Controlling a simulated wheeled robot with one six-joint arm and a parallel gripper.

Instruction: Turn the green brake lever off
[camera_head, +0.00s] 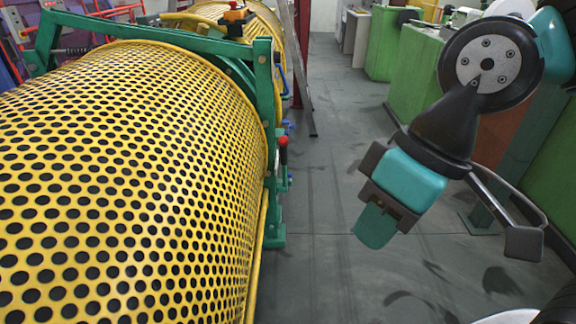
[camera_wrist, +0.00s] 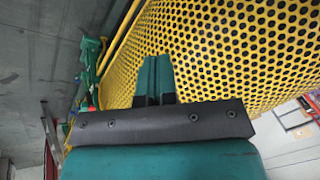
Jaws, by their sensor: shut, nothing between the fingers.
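My gripper (camera_head: 376,228) hangs over the floor on the right side of the head view, apart from the machine. Its teal fingers are together and empty; they also show in the wrist view (camera_wrist: 155,72), in front of the yellow perforated cover. A short lever with a red knob (camera_head: 283,142) stands on the right side of the green frame (camera_head: 270,185), left of my gripper. I cannot tell whether this is the brake lever or which position it is in. In the wrist view, the green frame (camera_wrist: 91,55) shows small at the left, and no lever is clear there.
The yellow perforated cover (camera_head: 130,170) fills the left of the head view. An orange-topped control (camera_head: 236,14) sits on the frame's top. A ladder (camera_head: 297,60) stands behind the frame. Green cabinets (camera_head: 415,75) line the right side. The grey floor (camera_head: 325,190) between is clear.

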